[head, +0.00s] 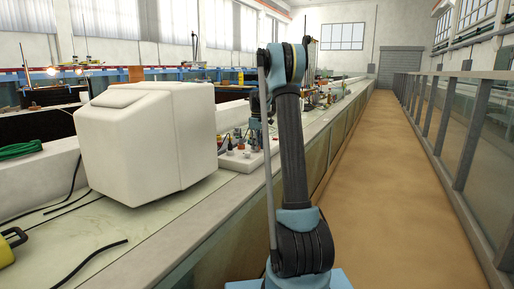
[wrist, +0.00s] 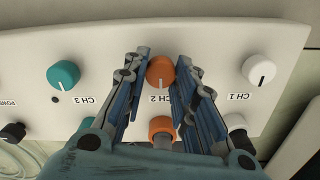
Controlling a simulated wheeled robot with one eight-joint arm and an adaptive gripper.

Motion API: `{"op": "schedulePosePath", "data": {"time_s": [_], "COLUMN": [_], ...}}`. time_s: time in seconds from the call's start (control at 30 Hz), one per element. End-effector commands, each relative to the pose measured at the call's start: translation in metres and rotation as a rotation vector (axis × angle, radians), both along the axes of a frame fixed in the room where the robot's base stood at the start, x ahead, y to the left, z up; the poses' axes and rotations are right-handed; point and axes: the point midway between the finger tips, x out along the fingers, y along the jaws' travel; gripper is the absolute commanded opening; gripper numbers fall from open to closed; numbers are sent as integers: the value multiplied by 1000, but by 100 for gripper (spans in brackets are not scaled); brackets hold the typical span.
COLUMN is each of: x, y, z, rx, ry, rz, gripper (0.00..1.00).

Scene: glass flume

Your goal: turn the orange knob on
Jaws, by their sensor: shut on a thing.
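In the wrist view, the orange knob (wrist: 160,71) is on a pale panel (wrist: 110,45), above the upside-down label CH 2. A pale pointer line on the knob faces down in the picture. My gripper (wrist: 161,70) has one finger on each side of the knob and is shut on it. A second, smaller orange part (wrist: 161,127) shows lower down between the fingers, partly hidden by my gripper. In the head view, the panel (head: 240,163) is beyond a white box, with my arm partly in front; the knob cannot be made out clearly there.
A teal knob (wrist: 63,75) is left of the orange one and a white knob (wrist: 258,70) is right. A smaller white part (wrist: 236,123) and a black one (wrist: 13,132) sit lower. The large white box (head: 150,140) stands close left of the panel.

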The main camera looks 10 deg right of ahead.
Motion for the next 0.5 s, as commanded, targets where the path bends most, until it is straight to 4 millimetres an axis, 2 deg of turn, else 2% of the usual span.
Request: {"op": "schedulePosePath", "data": {"time_s": [0.27,0.5], "x": [2,2], "y": [-2,-3], "z": [0,0], "rx": [-1,-1], "ry": [-4,-4], "rz": [-49,-201], "gripper": [2,2]}}
